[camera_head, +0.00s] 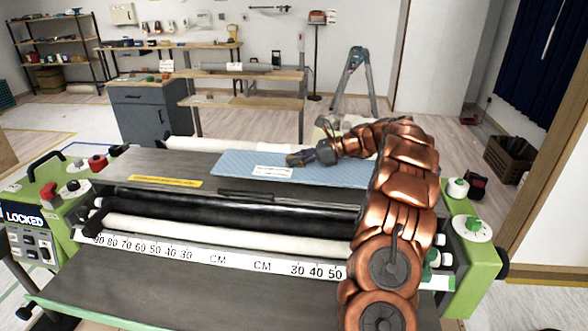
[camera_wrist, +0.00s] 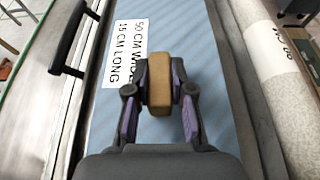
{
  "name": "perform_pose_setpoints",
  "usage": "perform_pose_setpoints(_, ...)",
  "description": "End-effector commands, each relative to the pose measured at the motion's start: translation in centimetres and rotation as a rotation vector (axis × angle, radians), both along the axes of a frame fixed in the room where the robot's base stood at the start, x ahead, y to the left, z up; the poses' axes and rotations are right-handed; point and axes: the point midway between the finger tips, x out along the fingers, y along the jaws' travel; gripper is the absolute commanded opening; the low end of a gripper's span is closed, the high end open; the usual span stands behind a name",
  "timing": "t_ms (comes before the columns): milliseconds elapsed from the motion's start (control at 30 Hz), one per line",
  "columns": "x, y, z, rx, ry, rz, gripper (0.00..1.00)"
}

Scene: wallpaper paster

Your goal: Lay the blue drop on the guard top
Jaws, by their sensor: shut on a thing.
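The blue drop (camera_head: 238,163) is a flat light-blue sheet with a white size label. It extends over the right part of the dark grey guard top (camera_head: 130,162); I cannot tell whether it rests fully on it. In the wrist view the blue drop (camera_wrist: 205,65) fills the middle below my gripper. My gripper (camera_head: 292,160) is over the sheet, right of its label. In the wrist view my gripper (camera_wrist: 160,88) is shut on a tan block (camera_wrist: 159,92). Whether the block is fixed to the sheet is hidden.
The green side housings (camera_head: 475,240) bound the paster left and right. White rollers (camera_head: 235,235) and a ruler strip (camera_head: 215,258) run along its front. A black handle (camera_head: 246,195) stands at the guard's front edge. The guard's left part is bare except for a yellow label (camera_head: 166,181).

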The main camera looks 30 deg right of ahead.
Motion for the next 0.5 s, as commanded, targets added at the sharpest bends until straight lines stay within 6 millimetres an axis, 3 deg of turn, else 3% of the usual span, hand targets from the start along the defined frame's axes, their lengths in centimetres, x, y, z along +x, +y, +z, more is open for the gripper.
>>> perform_pose_setpoints(300, -0.1, 0.0, -3.3, 0.002, 0.0, 0.001, 0.0)
perform_pose_setpoints(500, 0.0, 0.1, -3.4, 0.0, -0.001, 0.001, 0.0)
